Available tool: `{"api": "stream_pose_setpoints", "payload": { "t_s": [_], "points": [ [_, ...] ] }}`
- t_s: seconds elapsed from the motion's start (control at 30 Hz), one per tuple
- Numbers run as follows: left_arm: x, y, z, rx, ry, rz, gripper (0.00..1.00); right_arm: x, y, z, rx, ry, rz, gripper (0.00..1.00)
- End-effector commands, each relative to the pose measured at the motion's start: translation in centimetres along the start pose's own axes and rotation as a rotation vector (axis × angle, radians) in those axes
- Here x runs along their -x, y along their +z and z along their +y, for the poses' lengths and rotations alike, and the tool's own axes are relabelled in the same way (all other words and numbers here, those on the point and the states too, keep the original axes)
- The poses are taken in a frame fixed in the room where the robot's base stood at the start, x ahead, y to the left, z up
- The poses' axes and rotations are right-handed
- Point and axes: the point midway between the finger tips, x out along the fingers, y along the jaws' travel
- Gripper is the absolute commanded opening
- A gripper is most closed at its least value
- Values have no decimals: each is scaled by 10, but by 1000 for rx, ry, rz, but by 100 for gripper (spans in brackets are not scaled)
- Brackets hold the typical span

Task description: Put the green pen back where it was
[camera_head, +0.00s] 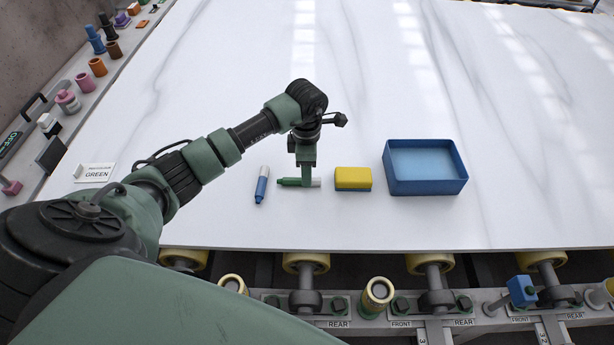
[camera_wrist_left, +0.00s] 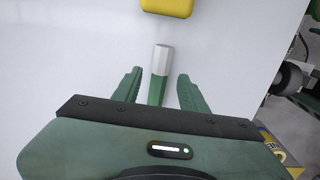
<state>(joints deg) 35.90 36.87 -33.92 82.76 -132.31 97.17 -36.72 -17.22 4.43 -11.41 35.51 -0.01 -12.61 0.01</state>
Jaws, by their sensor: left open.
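The green pen (camera_head: 290,182) lies flat on the white marble slab, pointing left to right, with its white end to the right. In the left wrist view the pen (camera_wrist_left: 157,91) lies between the two fingers. My left gripper (camera_head: 306,183) is open and points down over the pen; in the wrist view its fingers (camera_wrist_left: 158,88) stand apart on either side, with gaps to the pen. A blue pen (camera_head: 262,185) with a white end lies just left of it. My right gripper is not in view.
A yellow-and-blue block (camera_head: 353,179) sits right of the green pen, and an empty-looking blue tray (camera_head: 425,168) farther right. A small card reading GREEN (camera_head: 95,172) lies at the left. Rollers (camera_head: 305,263) line the slab's front edge. The slab behind is clear.

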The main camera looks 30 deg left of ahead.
Motion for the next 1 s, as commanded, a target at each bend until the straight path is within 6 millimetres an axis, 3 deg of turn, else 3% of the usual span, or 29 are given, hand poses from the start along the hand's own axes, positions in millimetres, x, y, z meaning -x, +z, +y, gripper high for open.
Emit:
{"api": "stream_pose_setpoints", "payload": {
  "t_s": [0.2,0.4,0.6,1.0],
  "points": [
    [48,0,2,-2,6,-1,43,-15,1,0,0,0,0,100],
    [81,0,1,-1,3,-1,43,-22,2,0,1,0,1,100],
    [94,0,0,0,0,0,43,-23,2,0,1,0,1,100],
    [95,0,0,0,0,0,43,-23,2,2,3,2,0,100]
  ]
}}
